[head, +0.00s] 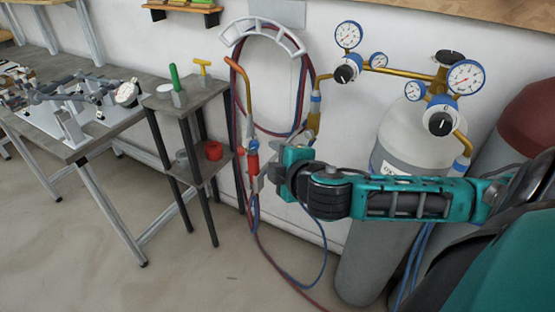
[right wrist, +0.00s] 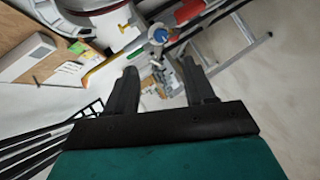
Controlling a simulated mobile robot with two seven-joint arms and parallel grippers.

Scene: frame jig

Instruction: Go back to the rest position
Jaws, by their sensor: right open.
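My right arm, teal and black, comes in from the right in the head view, and its gripper (head: 268,172) is in front of the wall. In the right wrist view the two dark fingers of that gripper (right wrist: 160,88) stand apart, with no object clearly held between them. A torch (head: 240,85) with a brass tube and red and blue valve parts hangs close to the gripper in the head view. I cannot tell whether they touch. My left gripper is not in view.
Gas cylinders (head: 365,225) with gauges stand by the wall under my right arm. Red and blue hoses hang from a white holder (head: 262,30). A small stand (head: 188,92) and a workbench (head: 75,155) with a frame jig are at left.

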